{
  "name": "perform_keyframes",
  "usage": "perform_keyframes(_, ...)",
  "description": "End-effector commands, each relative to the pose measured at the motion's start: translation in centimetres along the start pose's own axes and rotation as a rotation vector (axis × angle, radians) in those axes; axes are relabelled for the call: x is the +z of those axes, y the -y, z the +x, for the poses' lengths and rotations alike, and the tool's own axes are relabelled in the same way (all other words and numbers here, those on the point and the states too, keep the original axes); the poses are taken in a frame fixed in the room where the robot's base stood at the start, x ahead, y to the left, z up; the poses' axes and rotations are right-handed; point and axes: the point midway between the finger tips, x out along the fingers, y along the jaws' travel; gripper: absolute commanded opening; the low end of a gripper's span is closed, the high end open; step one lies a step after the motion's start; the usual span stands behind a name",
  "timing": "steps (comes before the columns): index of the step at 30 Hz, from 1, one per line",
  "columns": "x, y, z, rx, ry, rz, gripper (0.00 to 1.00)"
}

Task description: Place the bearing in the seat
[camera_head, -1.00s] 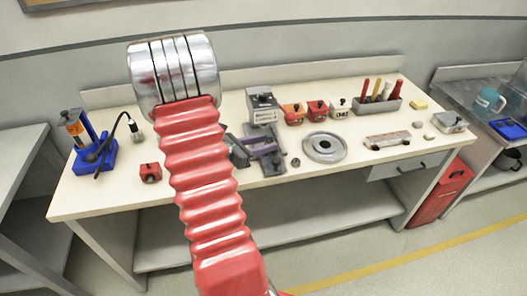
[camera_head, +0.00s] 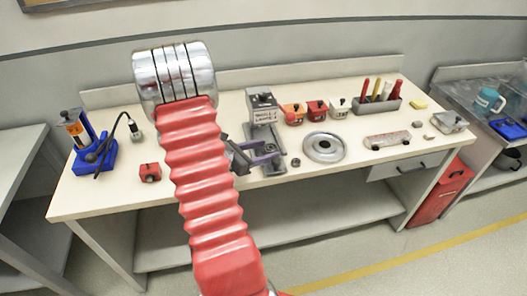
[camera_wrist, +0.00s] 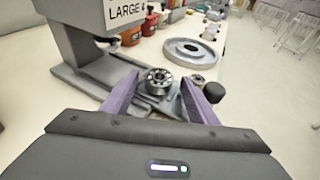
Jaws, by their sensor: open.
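The bearing (camera_wrist: 158,82), a small metal ring with balls, shows in the wrist view between my gripper's two purple fingers. It sits at or on the end of the grey base of a press-like stand (camera_wrist: 82,78) with a label reading "LARGE 4". My gripper (camera_head: 270,155) is open around the bearing, with visible gaps beside it; it also fills the lower wrist view (camera_wrist: 160,90). A round grey disc (camera_head: 324,147) with a raised centre lies to the right on the bench; it also shows in the wrist view (camera_wrist: 192,52). Which of these holds the seat I cannot tell.
A small dark round part (camera_wrist: 214,92) stands just outside my right finger. Red and white boxes (camera_head: 317,110), a tool tray (camera_head: 377,105) and a grey block (camera_head: 388,140) are behind and right. A blue stand (camera_head: 92,150) and red box (camera_head: 150,172) are left.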

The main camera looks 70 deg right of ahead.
Motion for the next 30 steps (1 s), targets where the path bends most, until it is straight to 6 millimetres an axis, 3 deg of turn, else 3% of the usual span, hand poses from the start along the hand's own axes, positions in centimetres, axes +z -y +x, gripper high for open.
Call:
perform_keyframes(11, 0.0, -0.1, -1.5, 0.005, 0.000, -0.001, 0.54)
perform_keyframes(30, 0.0, -0.1, -10.4, 0.004, 0.000, 0.000, 0.54)
